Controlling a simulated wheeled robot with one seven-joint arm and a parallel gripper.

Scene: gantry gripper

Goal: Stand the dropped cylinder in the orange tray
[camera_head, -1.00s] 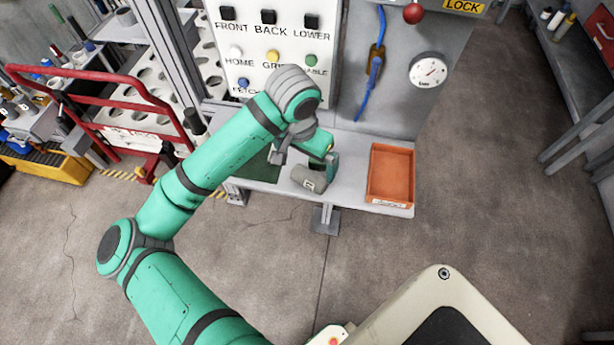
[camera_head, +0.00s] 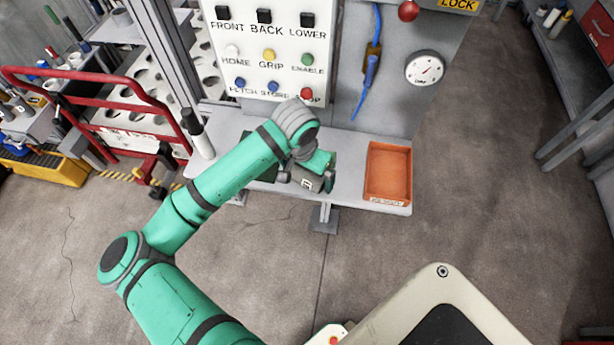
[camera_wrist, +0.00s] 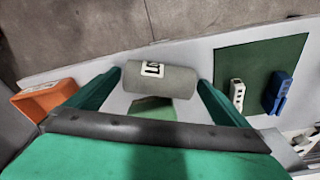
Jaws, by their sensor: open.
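The grey cylinder (camera_wrist: 170,80) lies on its side on the light grey shelf, with a white label marked in black. It also shows in the head view (camera_head: 309,184), partly hidden by my gripper. My gripper (camera_wrist: 157,88) is open, with one green finger beside each end of the cylinder. In the head view my gripper (camera_head: 307,178) is low over the shelf at the cylinder. The orange tray (camera_head: 388,174) sits at the shelf's right end, empty. In the wrist view the orange tray (camera_wrist: 40,98) is at the left.
A green mat (camera_wrist: 262,62) on the shelf carries a white block (camera_wrist: 237,92) and a blue block (camera_wrist: 277,92). A button panel (camera_head: 268,50) and a gauge (camera_head: 425,69) stand behind the shelf (camera_head: 345,180). The shelf between cylinder and tray is clear.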

